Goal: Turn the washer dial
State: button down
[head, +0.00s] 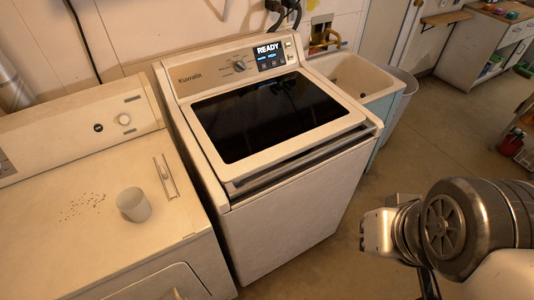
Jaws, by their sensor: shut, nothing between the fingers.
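The washer (290,220) stands in the middle of the head view, its dark glass lid closed. Its dial (239,66) is a small round silver knob on the back control panel, left of the lit display (268,50) that reads "READY". The dial's exact angle is too small to tell. My gripper (376,231) is at the end of my arm at the lower right. It is shut and empty, in front and to the right of the washer, well apart from the dial. My arm does not hide the dial.
A utility sink (350,76) and grey bin (402,92) stand right of the washer.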

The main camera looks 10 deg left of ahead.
aim_at(239, 66)
jog(key=i+j, duration=0.8)
jog(key=i+j+u, duration=0.05)
